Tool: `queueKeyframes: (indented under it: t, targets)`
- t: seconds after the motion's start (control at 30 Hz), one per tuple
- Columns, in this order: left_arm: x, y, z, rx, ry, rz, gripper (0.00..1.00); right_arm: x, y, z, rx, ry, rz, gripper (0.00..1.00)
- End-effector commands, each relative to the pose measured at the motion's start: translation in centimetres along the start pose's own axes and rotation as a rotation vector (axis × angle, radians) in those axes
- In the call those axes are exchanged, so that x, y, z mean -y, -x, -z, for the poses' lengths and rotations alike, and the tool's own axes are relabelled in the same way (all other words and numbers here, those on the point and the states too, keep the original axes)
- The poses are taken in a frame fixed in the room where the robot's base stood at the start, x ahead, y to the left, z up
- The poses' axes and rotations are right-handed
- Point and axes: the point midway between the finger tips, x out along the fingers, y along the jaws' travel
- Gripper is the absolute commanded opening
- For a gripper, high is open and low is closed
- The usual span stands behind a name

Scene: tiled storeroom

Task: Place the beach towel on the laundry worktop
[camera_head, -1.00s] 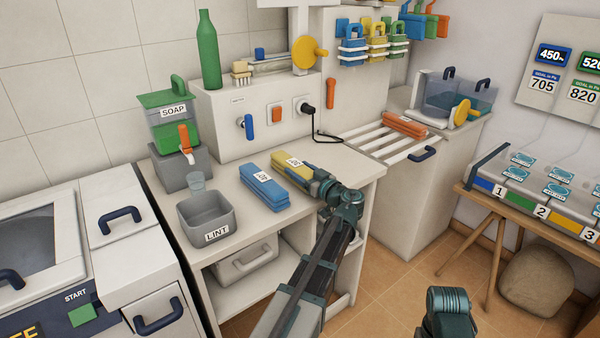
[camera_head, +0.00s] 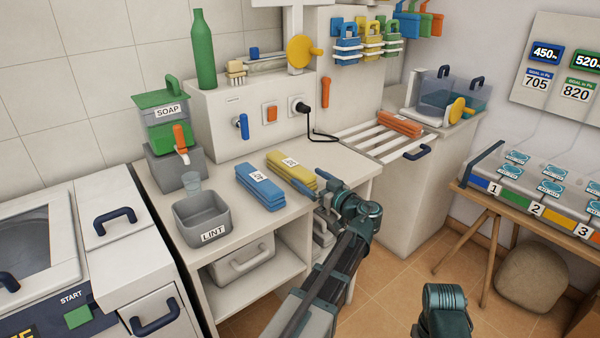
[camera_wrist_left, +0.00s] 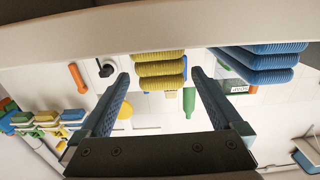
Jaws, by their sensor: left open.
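A yellow folded towel (camera_head: 291,172) lies on the laundry worktop (camera_head: 225,243), beside a blue folded towel (camera_head: 260,187). Both carry small white labels that I cannot read, so I cannot tell which is the beach towel. My left gripper (camera_head: 312,183) is open and empty at the worktop's front edge, just short of the yellow towel's near end. In the left wrist view the yellow towel (camera_wrist_left: 160,70) shows ahead between the open fingers, and the blue towel (camera_wrist_left: 262,62) is to the right. My right gripper is not visible.
A grey LINT bin (camera_head: 203,217), a cup and a green SOAP dispenser (camera_head: 165,120) stand left on the worktop. An orange folded cloth (camera_head: 400,125) lies on a slatted rack (camera_head: 375,140) at right. The worktop right of the yellow towel is clear.

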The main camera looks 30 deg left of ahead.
Motion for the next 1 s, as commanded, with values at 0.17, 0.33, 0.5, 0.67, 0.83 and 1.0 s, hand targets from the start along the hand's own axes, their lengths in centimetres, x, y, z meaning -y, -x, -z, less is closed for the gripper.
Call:
queueKeyframes:
  t: [0.17, 0.33, 0.5, 0.67, 0.83, 1.0]
  targets:
    - [0.1, 3.1, 0.0, 0.000, 0.000, -0.002, 1.00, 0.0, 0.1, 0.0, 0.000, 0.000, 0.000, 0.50]
    - [0.0, 4.5, 0.0, 0.000, 0.000, 0.000, 1.00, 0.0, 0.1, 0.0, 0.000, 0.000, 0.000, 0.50]
    - [0.0, 4.9, 0.0, 0.000, 0.000, 0.001, 1.00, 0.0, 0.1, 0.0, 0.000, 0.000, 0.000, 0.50]
    - [0.0, 4.9, 0.0, 0.000, 0.000, 0.001, 1.00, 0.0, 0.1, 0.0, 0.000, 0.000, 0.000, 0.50]
    - [0.0, 4.9, 0.0, 0.000, 0.000, 0.001, 1.00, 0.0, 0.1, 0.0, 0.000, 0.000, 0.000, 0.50]
    - [0.3, 5.3, 0.2, 0.027, -0.021, 0.002, 1.00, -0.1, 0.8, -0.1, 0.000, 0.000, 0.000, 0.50]
